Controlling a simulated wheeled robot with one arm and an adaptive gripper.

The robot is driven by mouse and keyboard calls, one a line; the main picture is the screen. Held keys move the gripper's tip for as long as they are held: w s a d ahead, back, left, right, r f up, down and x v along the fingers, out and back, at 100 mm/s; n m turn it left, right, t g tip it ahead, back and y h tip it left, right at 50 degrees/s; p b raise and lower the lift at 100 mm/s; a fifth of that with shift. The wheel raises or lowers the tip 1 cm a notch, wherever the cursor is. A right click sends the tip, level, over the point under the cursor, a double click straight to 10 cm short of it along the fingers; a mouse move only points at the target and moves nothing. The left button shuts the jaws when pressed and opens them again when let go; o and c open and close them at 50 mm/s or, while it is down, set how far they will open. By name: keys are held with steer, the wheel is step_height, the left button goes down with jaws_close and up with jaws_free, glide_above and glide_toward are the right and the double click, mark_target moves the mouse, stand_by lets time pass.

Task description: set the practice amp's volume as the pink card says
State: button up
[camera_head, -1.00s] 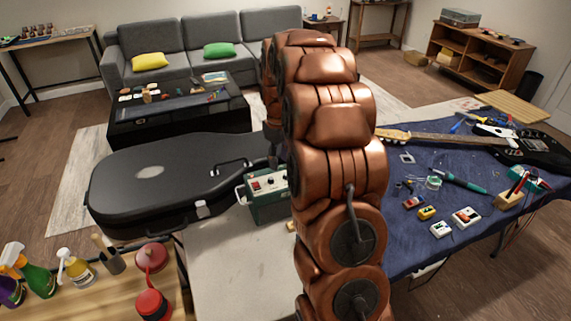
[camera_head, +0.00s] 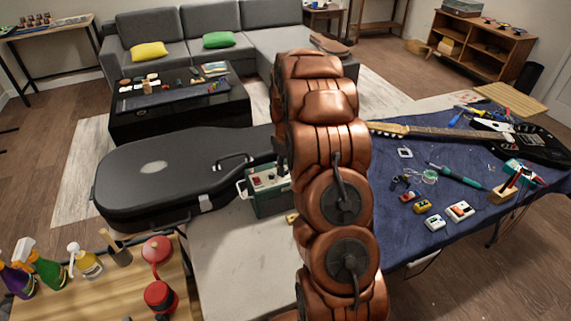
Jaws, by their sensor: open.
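The practice amp (camera_head: 268,205) is a small green box with a pale control panel on top and a light handle or corner at its left. It stands on the pale bench top, right of the guitar case. Small red and white controls show on its panel, but I cannot read their settings. My copper arm rises in front and covers the amp's right side. A dark sliver of my gripper (camera_head: 280,148) shows left of the arm, just above the amp's back. It is open; its fingertips are mostly hidden. I see no pink card.
A black guitar case (camera_head: 150,180) lies left of the amp. A blue mat (camera_head: 400,225) at right bears an electric guitar (camera_head: 450,133), pedals and tools. Spray bottles and red containers stand on a wooden table (camera_head: 110,295) at lower left. Bare bench (camera_head: 230,255) lies before the amp.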

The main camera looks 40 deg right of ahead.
steer(key=shift+f, duration=0.2)
steer(key=shift+c, duration=0.4)
jaws_close()
